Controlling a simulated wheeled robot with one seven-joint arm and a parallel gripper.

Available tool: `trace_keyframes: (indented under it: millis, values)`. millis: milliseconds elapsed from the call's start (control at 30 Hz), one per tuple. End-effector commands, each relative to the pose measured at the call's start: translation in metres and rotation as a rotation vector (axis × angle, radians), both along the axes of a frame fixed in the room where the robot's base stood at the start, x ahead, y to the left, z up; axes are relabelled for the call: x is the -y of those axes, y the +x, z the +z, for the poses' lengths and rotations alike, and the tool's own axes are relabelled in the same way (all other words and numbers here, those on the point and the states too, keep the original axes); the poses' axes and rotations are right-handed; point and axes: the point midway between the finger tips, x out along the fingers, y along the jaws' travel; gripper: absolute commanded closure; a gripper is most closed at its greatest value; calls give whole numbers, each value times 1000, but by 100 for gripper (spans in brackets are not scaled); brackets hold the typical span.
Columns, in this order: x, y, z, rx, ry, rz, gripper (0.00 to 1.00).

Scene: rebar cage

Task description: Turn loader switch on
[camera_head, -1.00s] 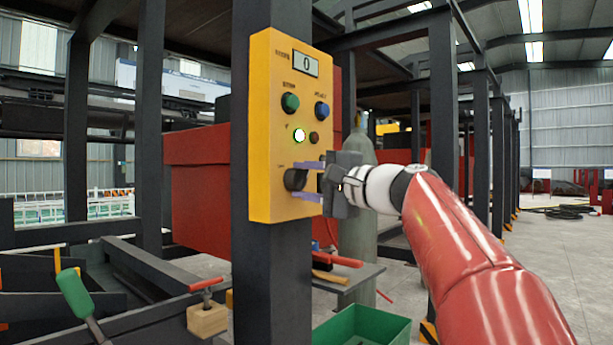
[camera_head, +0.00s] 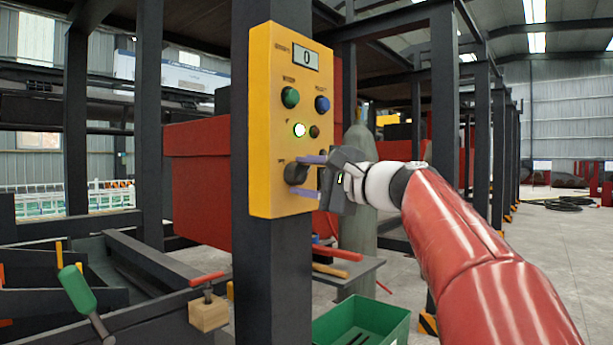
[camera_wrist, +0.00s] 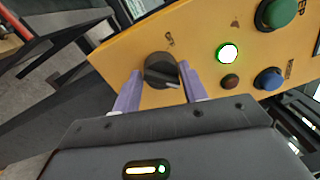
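The yellow control panel (camera_head: 262,120) is fixed to a dark post. Its black rotary switch (camera_head: 294,173) sits at the lower left of the panel face, and it also shows in the wrist view (camera_wrist: 161,70). My gripper (camera_head: 310,177) reaches the panel from the right, its two purple fingers one above and one below the switch. In the wrist view my gripper (camera_wrist: 156,85) has a finger on each side of the knob, close to it; the right finger looks very near or touching. Firm contact is not clear. The knob's pointer looks tilted in the wrist view.
The panel also has a display (camera_head: 305,58) reading 0, a green button (camera_head: 290,97), a blue button (camera_head: 322,104), a lit white-green lamp (camera_head: 299,130) and a dark red lamp (camera_head: 314,131). A green crate (camera_head: 385,322) and a bench with tools (camera_head: 345,272) lie below.

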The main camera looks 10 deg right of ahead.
Motion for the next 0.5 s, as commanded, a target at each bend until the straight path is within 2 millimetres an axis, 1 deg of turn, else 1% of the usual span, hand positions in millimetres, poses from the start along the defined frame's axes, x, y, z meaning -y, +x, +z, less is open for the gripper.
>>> trace_keyframes:
  millis: [33,100,133,367,500]
  values:
    - [1,1,-1,-2,0,-1,50]
    - [0,0,-1,0,0,-1,41]
    - [0,0,-1,0,0,-1,40]
    - [0,0,0,2,-1,-1,40]
    - [6,-7,-1,3,-1,-4,40]
